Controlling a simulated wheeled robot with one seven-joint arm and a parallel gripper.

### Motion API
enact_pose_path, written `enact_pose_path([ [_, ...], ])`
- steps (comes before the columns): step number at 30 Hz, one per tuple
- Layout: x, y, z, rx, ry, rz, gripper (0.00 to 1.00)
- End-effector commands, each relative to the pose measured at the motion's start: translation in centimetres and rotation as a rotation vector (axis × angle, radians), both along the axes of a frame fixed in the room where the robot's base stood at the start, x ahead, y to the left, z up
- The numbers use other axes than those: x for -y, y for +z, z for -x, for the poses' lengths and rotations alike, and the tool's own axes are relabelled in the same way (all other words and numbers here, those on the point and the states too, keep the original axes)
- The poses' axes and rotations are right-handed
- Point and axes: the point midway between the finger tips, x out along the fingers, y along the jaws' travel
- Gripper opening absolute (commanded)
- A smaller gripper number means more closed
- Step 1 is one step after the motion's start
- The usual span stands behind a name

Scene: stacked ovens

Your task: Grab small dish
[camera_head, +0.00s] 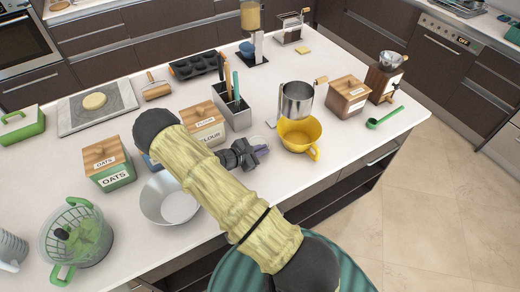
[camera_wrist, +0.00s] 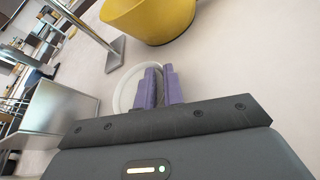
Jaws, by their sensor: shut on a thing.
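A small pale round dish (camera_wrist: 124,92) shows in the wrist view, at the purple fingers of my gripper (camera_wrist: 160,86). The fingers are close together and shut on the dish, with part of it sticking out to their left. In the head view my gripper (camera_head: 262,151) is low over the white counter, between the metal utensil holder and the yellow bowl. The dish is mostly hidden there by the gripper and too small to make out well.
A yellow bowl (camera_head: 300,136) with a metal sieve-like cup (camera_head: 296,100) above it stands right of my gripper. A metal utensil holder (camera_head: 232,112) stands behind it. A flour box (camera_head: 205,128) and a metal bowl (camera_head: 169,200) are to the left. Bare counter lies around the gripper.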

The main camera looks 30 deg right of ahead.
Motion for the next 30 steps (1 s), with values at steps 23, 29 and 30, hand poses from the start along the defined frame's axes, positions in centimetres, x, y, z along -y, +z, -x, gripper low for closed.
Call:
enact_pose_path([
  [23, 0.0, 9.5, 0.0, 0.003, -0.001, 0.001, 0.00],
  [29, 0.0, 10.0, 0.0, 0.000, 0.000, 0.001, 0.00],
  [30, 0.0, 9.9, 0.0, 0.000, 0.000, 0.001, 0.00],
])
